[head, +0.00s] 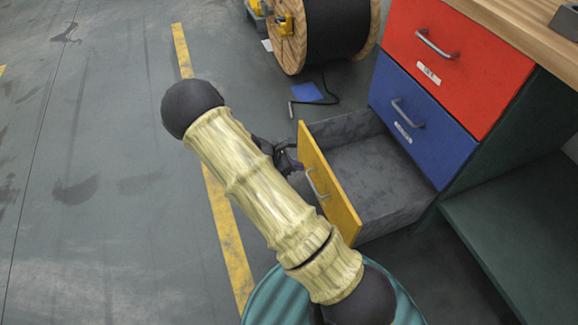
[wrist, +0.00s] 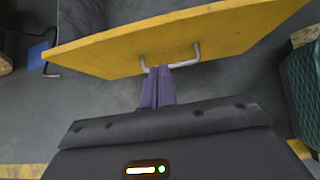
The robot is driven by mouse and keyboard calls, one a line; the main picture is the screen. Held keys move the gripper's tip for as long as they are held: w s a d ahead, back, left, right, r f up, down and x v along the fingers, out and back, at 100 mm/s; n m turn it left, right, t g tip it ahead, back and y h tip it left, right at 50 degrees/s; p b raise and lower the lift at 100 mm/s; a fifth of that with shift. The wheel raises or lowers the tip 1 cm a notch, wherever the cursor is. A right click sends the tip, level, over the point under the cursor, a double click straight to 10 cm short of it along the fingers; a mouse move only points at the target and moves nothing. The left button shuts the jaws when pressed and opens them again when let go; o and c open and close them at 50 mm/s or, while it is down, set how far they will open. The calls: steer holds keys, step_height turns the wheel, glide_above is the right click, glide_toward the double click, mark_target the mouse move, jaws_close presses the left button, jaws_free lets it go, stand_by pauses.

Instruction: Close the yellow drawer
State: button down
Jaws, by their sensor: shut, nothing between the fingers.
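The yellow drawer (head: 328,183) is the lowest of three in the cabinet and stands pulled far out. Its grey inside (head: 380,180) looks empty. Its metal handle (head: 316,184) faces my arm. In the wrist view the yellow front (wrist: 215,38) spans the top of the picture, with the handle (wrist: 183,63) at its middle. My gripper (wrist: 158,70) is shut and empty, with its fingertips at the handle, near the drawer front. I cannot tell whether they touch it. In the head view my arm hides most of the gripper.
The red drawer (head: 450,55) and the blue drawer (head: 418,120) above are shut. A wooden cable reel (head: 290,40) stands behind. A blue sheet (head: 306,92) and a dark cable lie on the floor near the drawer. The floor at left is clear, with a yellow line (head: 222,220).

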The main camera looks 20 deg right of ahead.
mark_target(322, 166)
steer(key=d+b, duration=0.1)
steer(key=d, duration=0.1)
steer(key=d+f+b, duration=0.1)
steer(key=d, duration=0.1)
steer(key=d+f+b, duration=0.1)
steer(key=d, duration=0.1)
steer(key=shift+w+d+f+b, duration=0.1)
steer(key=shift+d+f+b, duration=0.1)
steer(key=shift+b, duration=0.1)
